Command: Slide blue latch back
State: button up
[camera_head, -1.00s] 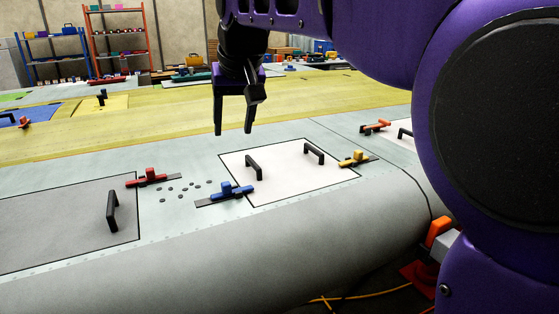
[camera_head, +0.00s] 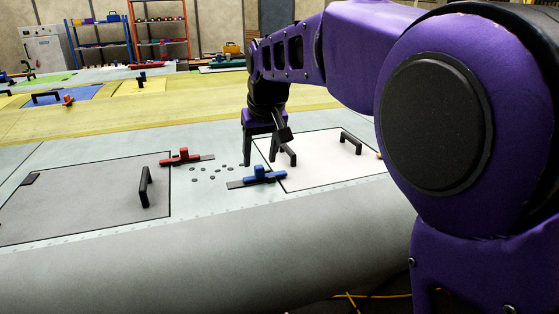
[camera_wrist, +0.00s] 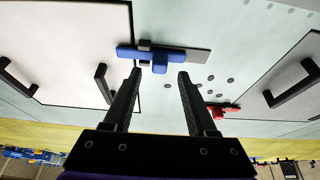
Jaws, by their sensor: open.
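The blue latch (camera_head: 262,175) lies on the pale wing skin at the left edge of the white panel (camera_head: 325,160). It has an upright knob and sits on a dark grey strip. In the wrist view the blue latch (camera_wrist: 158,56) is ahead of the fingertips, nearer the left one, with one end overlapping the white panel's edge. My gripper (camera_head: 259,164) is open and empty, fingers pointing down, above and behind the latch in the head view. In the wrist view my gripper (camera_wrist: 160,76) shows both fingers apart, with nothing between them.
A red latch (camera_head: 181,157) sits by the grey panel (camera_head: 90,205), which has a black handle (camera_head: 146,187). Several small dark discs (camera_head: 215,170) lie between the latches. Black handles (camera_head: 350,143) stand on the white panel, one close to my right finger.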

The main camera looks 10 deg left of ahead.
jog(key=shift+x, duration=1.3)
grip_shut()
dwell(0.5)
